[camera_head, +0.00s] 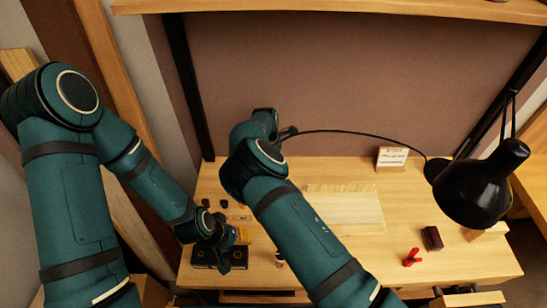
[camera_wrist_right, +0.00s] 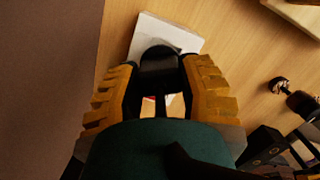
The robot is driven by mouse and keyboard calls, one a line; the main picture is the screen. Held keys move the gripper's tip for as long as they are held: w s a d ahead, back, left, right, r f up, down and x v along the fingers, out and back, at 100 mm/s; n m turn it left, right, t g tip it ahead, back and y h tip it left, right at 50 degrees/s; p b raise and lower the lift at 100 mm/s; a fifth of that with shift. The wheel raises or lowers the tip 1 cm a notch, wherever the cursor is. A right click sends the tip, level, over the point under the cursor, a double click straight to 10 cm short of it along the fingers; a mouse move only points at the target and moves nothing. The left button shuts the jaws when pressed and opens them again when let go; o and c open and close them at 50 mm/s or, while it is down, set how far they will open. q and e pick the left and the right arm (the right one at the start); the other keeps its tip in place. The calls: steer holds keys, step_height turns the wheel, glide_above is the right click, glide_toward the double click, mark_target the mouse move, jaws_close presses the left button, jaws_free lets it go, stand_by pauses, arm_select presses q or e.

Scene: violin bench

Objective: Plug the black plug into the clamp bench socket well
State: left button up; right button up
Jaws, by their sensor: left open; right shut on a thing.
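The black plug (camera_wrist_right: 160,62) is between the yellow-padded fingers of my right gripper (camera_wrist_right: 162,82), which is shut on it, in the right wrist view. A white block (camera_wrist_right: 186,38) lies just beyond the plug, partly covered by it. I cannot tell whether they touch or whether this block is the socket well. In the head view a black cable (camera_head: 360,132) runs from a dark piece beside my right wrist toward the lamp; the right fingers are hidden there. My left gripper (camera_head: 224,242) is open at the table's left side, over a black block (camera_head: 204,257).
A black lamp (camera_head: 474,192) stands at the right. A small sign (camera_head: 391,158) is at the back, with a red clamp (camera_head: 411,257) and a dark brown block (camera_head: 432,238) at the front right. A pale board (camera_head: 350,212) lies mid-table. Small dark pieces lie near my left gripper.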

steer(key=shift+f+b, duration=0.55)
steer(key=shift+f, duration=0.45)
steer(key=o, duration=1.1)
steer(key=shift+r, duration=0.1)
steer(key=r, duration=0.4)
steer(key=a+r, duration=0.1)
steer(key=r, duration=0.3)
steer(key=s+r, duration=0.1)
steer(key=r, duration=0.2)
steer(key=shift+a+r, duration=0.3)
steer(key=shift+r, duration=0.1)
